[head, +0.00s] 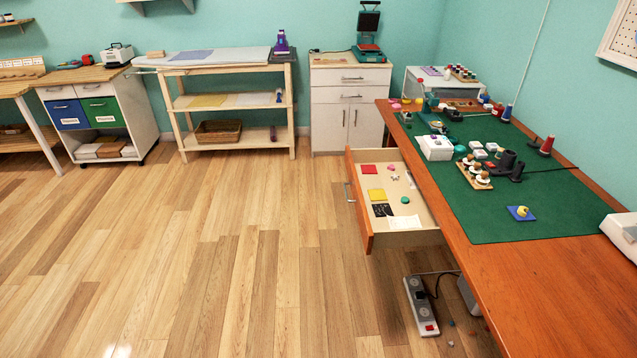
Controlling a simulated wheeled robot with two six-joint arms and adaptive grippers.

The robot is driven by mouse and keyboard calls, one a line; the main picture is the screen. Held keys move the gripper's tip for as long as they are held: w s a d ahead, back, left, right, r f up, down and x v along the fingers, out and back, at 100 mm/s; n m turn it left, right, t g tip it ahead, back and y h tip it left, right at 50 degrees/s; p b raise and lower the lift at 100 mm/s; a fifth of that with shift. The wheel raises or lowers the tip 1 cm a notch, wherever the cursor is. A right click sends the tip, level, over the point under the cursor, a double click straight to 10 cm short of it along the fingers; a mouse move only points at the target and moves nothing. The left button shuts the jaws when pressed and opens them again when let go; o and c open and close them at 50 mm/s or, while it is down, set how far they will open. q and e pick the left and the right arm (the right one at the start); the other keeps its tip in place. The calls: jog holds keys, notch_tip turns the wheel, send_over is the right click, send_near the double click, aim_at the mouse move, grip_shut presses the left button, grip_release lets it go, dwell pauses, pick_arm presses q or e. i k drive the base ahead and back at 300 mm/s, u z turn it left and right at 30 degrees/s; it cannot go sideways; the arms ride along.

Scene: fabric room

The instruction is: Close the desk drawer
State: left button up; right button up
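The desk drawer (377,226) is pulled well out to the left from under the wooden desk (500,282). Neither of my grippers shows in the head view.
A green mat (540,215) with spools and small boxes covers much of the desk. A power strip (420,306) lies on the floor below the drawer. A white cabinet (330,108) stands behind. The wooden floor (240,240) left of the drawer is clear.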

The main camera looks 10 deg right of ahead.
aim_at(376, 234)
jog(key=z, duration=0.25)
jog(key=i, duration=0.8)
jog(key=z, duration=0.65)
jog(key=k, duration=0.5)
jog(key=u, duration=0.5)
jog(key=i, duration=0.65)
jog(key=z, duration=1.8)
